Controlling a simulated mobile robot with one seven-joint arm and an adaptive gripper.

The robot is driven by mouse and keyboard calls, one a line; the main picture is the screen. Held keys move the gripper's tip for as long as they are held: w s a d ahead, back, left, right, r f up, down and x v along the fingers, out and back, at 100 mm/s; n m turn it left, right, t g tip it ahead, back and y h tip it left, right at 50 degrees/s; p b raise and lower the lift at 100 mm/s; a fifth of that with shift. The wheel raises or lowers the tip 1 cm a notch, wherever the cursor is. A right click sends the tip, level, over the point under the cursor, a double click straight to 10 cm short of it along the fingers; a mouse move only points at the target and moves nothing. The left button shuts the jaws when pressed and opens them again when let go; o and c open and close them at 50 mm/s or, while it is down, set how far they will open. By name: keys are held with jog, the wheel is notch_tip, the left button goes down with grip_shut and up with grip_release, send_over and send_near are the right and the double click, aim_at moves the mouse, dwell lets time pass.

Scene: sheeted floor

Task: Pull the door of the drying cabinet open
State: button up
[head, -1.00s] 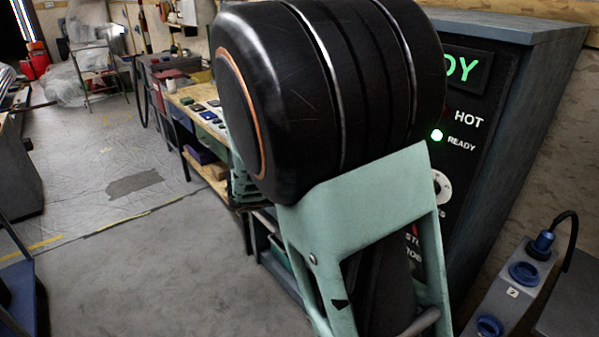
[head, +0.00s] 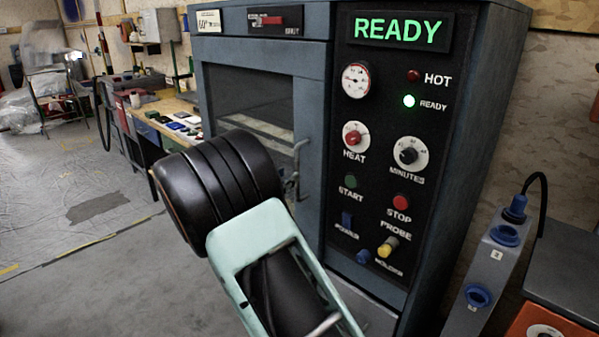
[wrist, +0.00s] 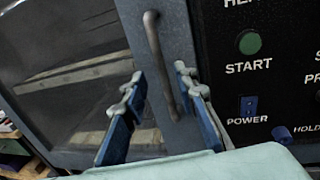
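The drying cabinet's door (head: 312,125) has a blue-grey frame around a dark window and looks closed. Its upright metal bar handle (head: 297,170) is on the right side of the door, partly hidden by my arm. In the wrist view the handle (wrist: 160,55) runs down between the two fingers of my gripper (wrist: 160,76). The fingers are apart, one on each side of the handle, with gaps visible on both sides. I cannot tell how deep the handle sits between them.
The control panel (head: 385,150) with knobs and a green READY display is right of the door. A grey socket box (head: 487,265) with a cable stands at the lower right. A workbench (head: 165,110) with small items is at left. The floor (head: 70,285) at left is clear.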

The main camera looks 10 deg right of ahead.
aim_at(296, 170)
jog(key=x, duration=0.6)
jog(key=shift+w+d, duration=0.2)
grip_shut()
